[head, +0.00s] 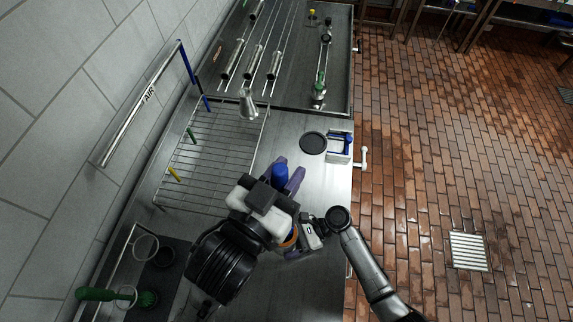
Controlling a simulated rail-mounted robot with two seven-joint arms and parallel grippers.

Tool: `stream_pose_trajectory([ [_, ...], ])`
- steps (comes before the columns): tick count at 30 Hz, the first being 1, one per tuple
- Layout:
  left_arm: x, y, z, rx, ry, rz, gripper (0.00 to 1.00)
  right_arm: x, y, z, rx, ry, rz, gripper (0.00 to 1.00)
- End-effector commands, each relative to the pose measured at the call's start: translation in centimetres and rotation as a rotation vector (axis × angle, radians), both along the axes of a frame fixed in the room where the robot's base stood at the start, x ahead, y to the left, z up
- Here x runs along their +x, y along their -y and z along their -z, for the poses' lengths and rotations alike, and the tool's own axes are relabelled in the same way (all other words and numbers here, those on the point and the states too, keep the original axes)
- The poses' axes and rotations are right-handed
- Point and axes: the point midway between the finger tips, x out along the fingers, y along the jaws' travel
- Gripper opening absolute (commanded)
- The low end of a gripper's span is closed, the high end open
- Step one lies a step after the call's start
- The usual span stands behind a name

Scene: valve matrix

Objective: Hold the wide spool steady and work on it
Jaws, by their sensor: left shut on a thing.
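My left gripper (281,181) is over the steel bench, with purple fingers on either side of a blue rounded piece. The blue piece (280,174) appears to be the wide spool; most of it is hidden by the fingers and the white and black wrist. My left gripper is shut on it. My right gripper (308,233) is close beside the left wrist, near the bench's right edge. Its fingertips are hidden, so I cannot tell whether it is open or shut. An orange ring (290,238) shows between the two grippers, partly covered.
A wire rack (212,158) lies left on the bench. A black disc (313,143) and a white box (339,146) with blue items are near the right edge. A dark tray (300,85) with metal tubes is at the back. A green-handled brush (110,294) lies lower left.

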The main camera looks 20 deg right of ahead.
Motion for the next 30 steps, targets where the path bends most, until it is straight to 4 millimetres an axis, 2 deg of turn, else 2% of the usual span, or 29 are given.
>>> stream_pose_trajectory([
  [21, 0.0, 0.0, 4.1, 0.001, -0.001, -0.001, 0.01, 0.0, 0.0, 0.0, 0.0, 0.0, 0.0, 0.59],
  [30, 0.0, 0.0, 5.2, 0.0, 0.001, 0.0, 0.01, 0.0, 0.0, 0.0, 0.0, -0.001, 0.0, 0.59],
])
